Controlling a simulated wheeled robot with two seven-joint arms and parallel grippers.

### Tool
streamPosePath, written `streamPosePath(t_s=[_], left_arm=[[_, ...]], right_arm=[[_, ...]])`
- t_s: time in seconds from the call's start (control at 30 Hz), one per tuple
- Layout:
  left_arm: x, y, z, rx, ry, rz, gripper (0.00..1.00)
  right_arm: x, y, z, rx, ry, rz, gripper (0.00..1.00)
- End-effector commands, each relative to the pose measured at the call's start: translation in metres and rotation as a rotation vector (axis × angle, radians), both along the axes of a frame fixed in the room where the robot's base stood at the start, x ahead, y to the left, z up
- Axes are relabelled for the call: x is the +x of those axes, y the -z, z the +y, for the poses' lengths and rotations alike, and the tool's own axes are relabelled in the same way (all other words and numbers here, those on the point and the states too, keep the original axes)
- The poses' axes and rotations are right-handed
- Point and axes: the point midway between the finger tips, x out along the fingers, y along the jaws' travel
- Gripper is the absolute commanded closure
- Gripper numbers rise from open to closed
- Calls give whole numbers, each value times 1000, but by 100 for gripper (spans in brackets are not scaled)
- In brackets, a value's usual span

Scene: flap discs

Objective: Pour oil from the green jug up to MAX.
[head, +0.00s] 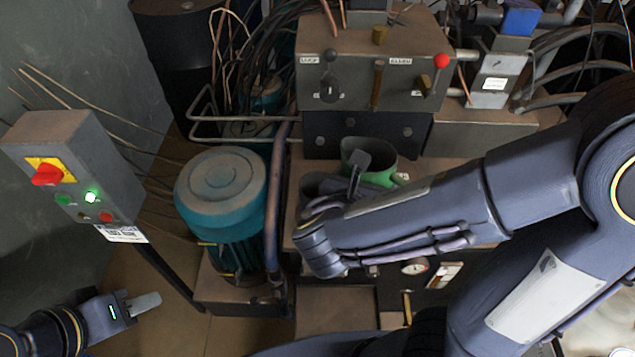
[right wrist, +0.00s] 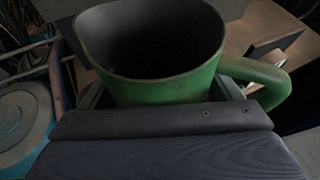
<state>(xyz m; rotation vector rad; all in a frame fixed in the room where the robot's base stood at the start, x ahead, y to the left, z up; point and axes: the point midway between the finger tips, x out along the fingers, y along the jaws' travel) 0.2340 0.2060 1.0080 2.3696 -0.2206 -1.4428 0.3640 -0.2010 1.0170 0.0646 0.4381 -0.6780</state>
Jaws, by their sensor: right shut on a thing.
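The green jug (head: 383,172) stands over the power unit's top plate, just in front of the dark block, with its handle to the right. My right gripper (head: 352,182) is shut on the jug's body; its forearm hides much of the jug's lower part. In the right wrist view the jug (right wrist: 165,90) looks roughly upright, its inside dark, so I cannot tell the oil level. My left gripper (head: 143,304) is at the lower left, away from the jug; I cannot tell if its fingers are apart. I cannot make out a MAX mark.
A teal motor (head: 222,190) stands left of the unit. A valve block with levers (head: 375,75) is behind the jug. A control box (head: 70,165) with a red switch is at the left. A gauge (head: 414,267) is on the unit's front. Hoses crowd the upper right.

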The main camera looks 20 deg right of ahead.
Motion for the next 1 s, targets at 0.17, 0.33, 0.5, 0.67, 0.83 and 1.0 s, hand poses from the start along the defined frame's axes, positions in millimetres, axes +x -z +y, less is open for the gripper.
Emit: streamPosePath(t_s=[0.17, 0.33, 0.5, 0.67, 0.83, 1.0], left_arm=[[0, 10, 0, 0, 0, 0, 64], [0, -3, 0, 0, 0, -1, 64], [0, -24, 0, 0, 0, -1, 64], [0, -42, 0, 0, 0, -1, 64], [0, -51, 0, 0, 0, -1, 64], [0, -49, 0, 0, 0, -1, 64]], right_arm=[[-2, -3, -1, 36, -1, -67, 56], [-3, -17, -2, 43, 0, -81, 56], [-3, -38, -2, 43, 0, -80, 56], [-3, -56, -1, 43, 0, -80, 56], [-3, -66, -2, 42, 0, -79, 56], [-3, -64, -2, 42, 0, -79, 56]])
